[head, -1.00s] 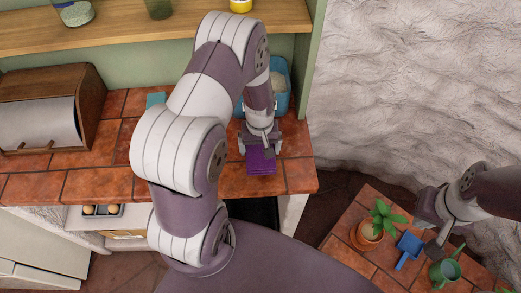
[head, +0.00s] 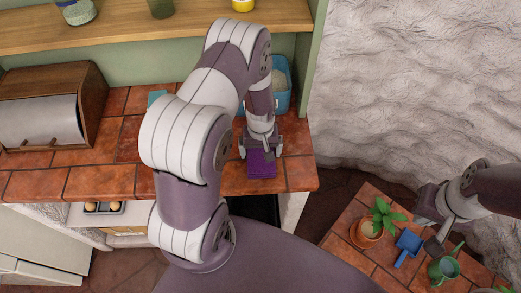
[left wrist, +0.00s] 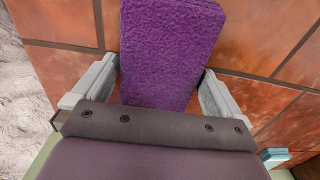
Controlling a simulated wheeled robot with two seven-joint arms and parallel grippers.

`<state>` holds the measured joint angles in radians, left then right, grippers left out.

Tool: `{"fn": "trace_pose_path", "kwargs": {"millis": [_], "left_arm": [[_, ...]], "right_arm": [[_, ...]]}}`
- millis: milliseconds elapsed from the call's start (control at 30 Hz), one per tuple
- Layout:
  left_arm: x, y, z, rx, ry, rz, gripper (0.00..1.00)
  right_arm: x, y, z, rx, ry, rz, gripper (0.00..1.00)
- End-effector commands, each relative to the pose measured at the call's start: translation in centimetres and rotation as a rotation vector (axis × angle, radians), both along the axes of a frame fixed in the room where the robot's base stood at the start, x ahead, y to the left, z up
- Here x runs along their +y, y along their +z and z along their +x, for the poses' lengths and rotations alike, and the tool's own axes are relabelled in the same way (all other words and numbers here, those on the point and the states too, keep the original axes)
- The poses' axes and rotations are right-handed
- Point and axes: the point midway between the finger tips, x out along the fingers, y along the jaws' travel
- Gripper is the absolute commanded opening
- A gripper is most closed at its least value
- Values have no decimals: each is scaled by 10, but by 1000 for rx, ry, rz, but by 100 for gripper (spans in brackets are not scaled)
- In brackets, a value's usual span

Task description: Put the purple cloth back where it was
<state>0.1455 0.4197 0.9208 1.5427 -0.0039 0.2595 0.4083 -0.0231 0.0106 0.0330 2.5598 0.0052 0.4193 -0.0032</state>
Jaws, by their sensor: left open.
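The purple cloth (head: 261,164) lies folded flat on the tiled counter, near its front edge. It also shows in the left wrist view (left wrist: 168,50), running up between the fingers. My left gripper (head: 260,149) is open over the cloth in the head view. In the left wrist view the left gripper's (left wrist: 159,70) two fingers stand apart, one on each side of the cloth. Part of the cloth is hidden behind the gripper. My right gripper (head: 432,228) is over the small tiled table at the right; whether its jaws are open is unclear.
A blue bin (head: 282,90) stands behind my left gripper. A wooden bread box (head: 92,85) and a small teal item (head: 156,98) are to the left. The small table bears a potted plant (head: 367,232), a blue scoop (head: 407,246) and a green watering can (head: 444,268).

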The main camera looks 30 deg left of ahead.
Motion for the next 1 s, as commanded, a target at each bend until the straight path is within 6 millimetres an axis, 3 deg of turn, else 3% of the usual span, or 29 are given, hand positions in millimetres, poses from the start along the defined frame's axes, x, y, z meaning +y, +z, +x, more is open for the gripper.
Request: {"fn": "trace_pose_path", "kwargs": {"millis": [400,600,667,800,900,1000], "left_arm": [[0,90,1,-5,0,1,100],[-3,119,-2,-8,-25,1,100],[-12,134,-10,-23,-95,3,100],[-38,170,-48,-77,-353,14,100],[-49,182,-75,-105,-496,23,100],[-54,186,-89,-117,-565,27,100]], "right_arm": [[0,-21,0,1,0,0,0],[0,-23,0,1,0,0,0],[0,-23,0,1,0,0,0],[0,-22,0,1,0,0,0],[0,-23,0,1,0,0,0],[0,-23,0,1,0,0,0]]}}
